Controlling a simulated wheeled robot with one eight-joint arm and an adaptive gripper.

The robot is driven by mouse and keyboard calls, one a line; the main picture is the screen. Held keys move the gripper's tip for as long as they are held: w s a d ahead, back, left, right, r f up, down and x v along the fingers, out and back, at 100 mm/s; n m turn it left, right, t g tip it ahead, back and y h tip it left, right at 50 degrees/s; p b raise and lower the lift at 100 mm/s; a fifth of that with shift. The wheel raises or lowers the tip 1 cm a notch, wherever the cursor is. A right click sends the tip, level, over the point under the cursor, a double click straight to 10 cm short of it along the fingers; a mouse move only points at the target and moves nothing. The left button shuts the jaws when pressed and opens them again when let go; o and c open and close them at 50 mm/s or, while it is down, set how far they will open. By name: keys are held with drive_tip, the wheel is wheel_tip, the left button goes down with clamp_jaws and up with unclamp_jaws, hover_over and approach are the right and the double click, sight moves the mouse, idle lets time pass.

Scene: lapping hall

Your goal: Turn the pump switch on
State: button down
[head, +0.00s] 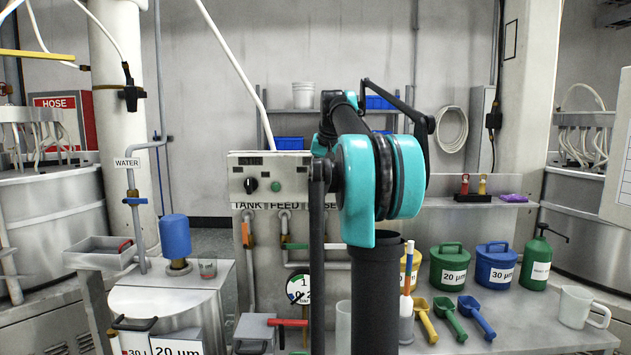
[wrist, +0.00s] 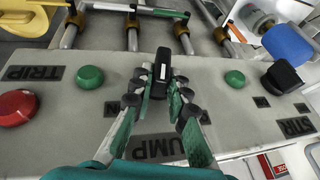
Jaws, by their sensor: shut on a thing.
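The pump switch (wrist: 162,65) is a black knob with a pale mark on the grey control box, near a plate reading PUMP (wrist: 160,146) in the wrist view. The knob's bar stands nearly upright in that picture. My gripper (wrist: 161,88) has its green and black fingers closed on both sides of the knob. A green button or lamp (wrist: 90,77) sits to its left; I cannot tell whether it is lit. In the head view the control box (head: 240,170) shows only its left part; my arm hides the pump switch and my gripper.
A second black knob (wrist: 285,77) near a STIR plate (wrist: 296,126) and another green button (wrist: 235,77) are to the right. A red button (wrist: 12,107) near a TRIP plate is at the left. Pipes run beside the box. A bench (head: 535,325) holds pots and scoops.

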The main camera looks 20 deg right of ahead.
drive_tip(key=t+y, duration=0.1)
drive_tip(key=y, duration=0.1)
drive_tip(key=d+m+t+y, duration=0.1)
drive_tip(key=y, duration=0.2)
drive_tip(key=f+m+t+y, duration=0.1)
drive_tip(key=y, duration=0.2)
drive_tip(key=shift+s+d+f, duration=0.1)
drive_tip(key=shift+s+d, duration=0.15)
drive_tip(key=shift+d, duration=0.05)
idle(0.3)
drive_tip(key=c, duration=1.5)
unclamp_jaws()
drive_tip(key=shift+s, duration=0.1)
drive_tip(key=v, duration=1.1)
drive_tip(key=shift+s+d, duration=0.3)
drive_tip(key=shift+s, duration=0.05)
